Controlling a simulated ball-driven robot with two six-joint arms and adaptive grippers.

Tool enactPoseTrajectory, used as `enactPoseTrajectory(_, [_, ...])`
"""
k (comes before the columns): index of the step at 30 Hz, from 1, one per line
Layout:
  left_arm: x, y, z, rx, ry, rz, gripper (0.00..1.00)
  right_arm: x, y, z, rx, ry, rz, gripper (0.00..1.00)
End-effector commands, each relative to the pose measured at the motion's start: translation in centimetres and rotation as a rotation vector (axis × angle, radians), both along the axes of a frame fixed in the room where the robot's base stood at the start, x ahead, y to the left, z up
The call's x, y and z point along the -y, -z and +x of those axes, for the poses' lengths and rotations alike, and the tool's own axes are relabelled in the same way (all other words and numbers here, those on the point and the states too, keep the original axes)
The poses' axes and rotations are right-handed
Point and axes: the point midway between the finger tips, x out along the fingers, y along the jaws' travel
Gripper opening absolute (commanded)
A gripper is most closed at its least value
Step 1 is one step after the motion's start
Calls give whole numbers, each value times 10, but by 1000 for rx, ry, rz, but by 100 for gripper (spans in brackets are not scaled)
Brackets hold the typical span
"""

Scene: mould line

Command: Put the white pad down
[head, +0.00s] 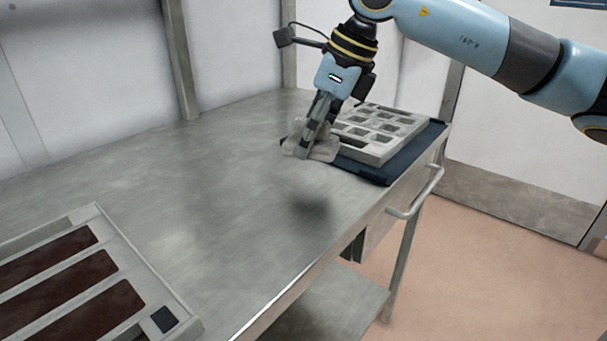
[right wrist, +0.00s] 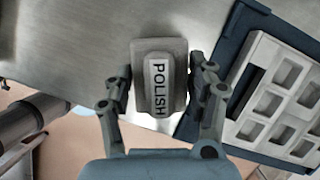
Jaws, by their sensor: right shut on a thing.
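The white pad (head: 296,149) looks pale grey in the head view. My right gripper (head: 314,142) is shut on it and holds it above the metal table, with a dark shadow on the tabletop below. In the right wrist view, the pad (right wrist: 144,50) has a raised grip with a "POLISH" label and sits between the two fingers of my right gripper (right wrist: 160,90). My left gripper is in neither view.
A grey mould plate (head: 378,150) with square pockets lies on a dark blue mat (head: 372,173) just right of the pad. A tray (head: 150,277) with dark red-brown strips lies at the front left. The metal tabletop (head: 200,180) between is clear.

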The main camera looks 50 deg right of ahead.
Motion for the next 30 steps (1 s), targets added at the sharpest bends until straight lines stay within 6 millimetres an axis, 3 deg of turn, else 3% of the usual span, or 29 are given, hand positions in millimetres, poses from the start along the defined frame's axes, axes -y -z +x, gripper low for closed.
enactPoseTrajectory(6, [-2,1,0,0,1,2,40,-19,11,-2,1,-1,0,31])
enactPoseTrajectory(10, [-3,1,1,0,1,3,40,-21,19,-3,-2,0,0,31])
enactPoseTrajectory(17, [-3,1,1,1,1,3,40,-20,51,-3,-2,0,0,31])
enactPoseTrajectory(28, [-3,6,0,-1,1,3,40,-20,56,-2,0,-1,-2,31])
enactPoseTrajectory(29, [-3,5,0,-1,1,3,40,-20,56,-2,0,-1,-2,60])
enactPoseTrajectory(30, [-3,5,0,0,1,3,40,-20,55,-2,0,-1,-2,65])
